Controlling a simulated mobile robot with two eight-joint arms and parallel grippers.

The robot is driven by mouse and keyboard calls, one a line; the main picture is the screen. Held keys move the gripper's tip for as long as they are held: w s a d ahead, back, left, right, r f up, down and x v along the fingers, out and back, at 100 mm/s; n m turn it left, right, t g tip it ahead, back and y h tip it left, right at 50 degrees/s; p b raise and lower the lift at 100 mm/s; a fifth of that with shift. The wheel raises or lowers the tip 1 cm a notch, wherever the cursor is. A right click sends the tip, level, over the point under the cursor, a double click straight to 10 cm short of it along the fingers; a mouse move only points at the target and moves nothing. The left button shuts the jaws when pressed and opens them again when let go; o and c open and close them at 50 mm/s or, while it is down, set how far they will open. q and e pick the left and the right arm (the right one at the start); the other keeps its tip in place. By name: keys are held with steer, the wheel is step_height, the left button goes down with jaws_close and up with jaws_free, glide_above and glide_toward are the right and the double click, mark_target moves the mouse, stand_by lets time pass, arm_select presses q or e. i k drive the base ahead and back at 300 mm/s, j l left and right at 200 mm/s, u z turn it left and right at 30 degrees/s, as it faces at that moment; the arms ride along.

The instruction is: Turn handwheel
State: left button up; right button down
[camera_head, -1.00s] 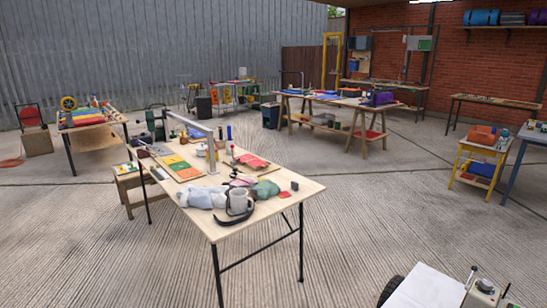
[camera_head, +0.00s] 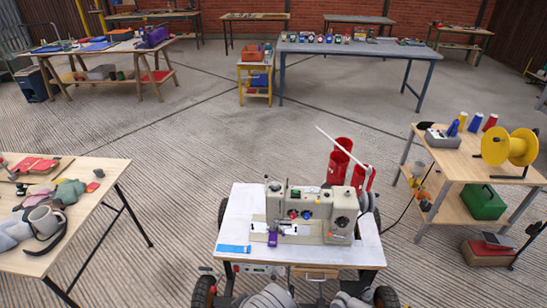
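A beige sewing machine (camera_head: 310,203) stands on a white-topped wheeled cart (camera_head: 232,212) in the lower middle of the head view. It has red and blue knobs on its front and a dark round dial near its right end. A small dark round part (camera_head: 363,201) at its right end looks like the handwheel, but it is small and partly hidden. Neither of my grippers can be made out in the view. Grey ribbed shapes at the bottom edge are cut off, and I cannot tell what they are.
Red cylinders (camera_head: 339,160) stand behind the cart. A wooden table (camera_head: 105,182) with cloths and a mug is at left. A bench (camera_head: 455,168) with a yellow spool (camera_head: 509,148) is at right. Concrete floor is open behind the cart and between it and both tables.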

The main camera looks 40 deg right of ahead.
mark_target(364, 199)
steer(key=k+l+z, duration=0.1)
steer(key=z, duration=0.25)
steer(key=l+z, duration=0.35)
steer(key=k+l+z, duration=0.1)
steer(key=l+z, duration=0.3)
steer(key=l, duration=2.3)
steer(key=i+l, duration=0.1)
steer(key=l, duration=0.25)
steer(key=i+l, duration=0.1)
steer(key=l, duration=0.25)
steer(key=u, duration=1.55)
